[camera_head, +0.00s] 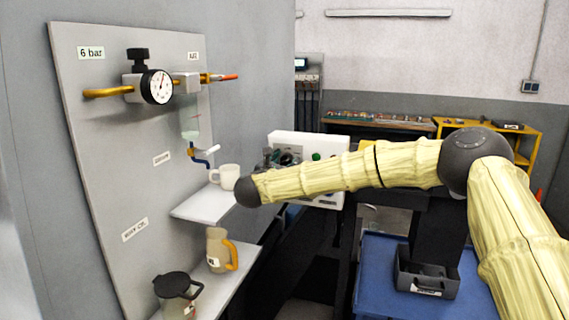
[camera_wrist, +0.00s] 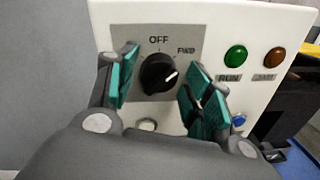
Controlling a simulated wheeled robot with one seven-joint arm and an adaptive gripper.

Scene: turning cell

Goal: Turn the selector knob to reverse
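The selector knob (camera_wrist: 157,74) is round and black, on a grey plate (camera_wrist: 190,35) on the front of a white control box (camera_wrist: 260,18). Its white pointer line points right and slightly up, towards the FWD side. The OFF label is above it; any label on the left is hidden behind my finger. My gripper (camera_wrist: 163,68) is open, with one teal-padded finger on each side of the knob and visible gaps between. In the head view the control box (camera_head: 330,146) stands beyond my arm, and the knob cannot be made out there.
A green RUN button (camera_wrist: 235,57), an amber button (camera_wrist: 274,58) and a blue button (camera_wrist: 238,120) sit right of the knob. In the head view a shelf (camera_head: 205,204) with a white mug (camera_head: 229,176) is left of my arm.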

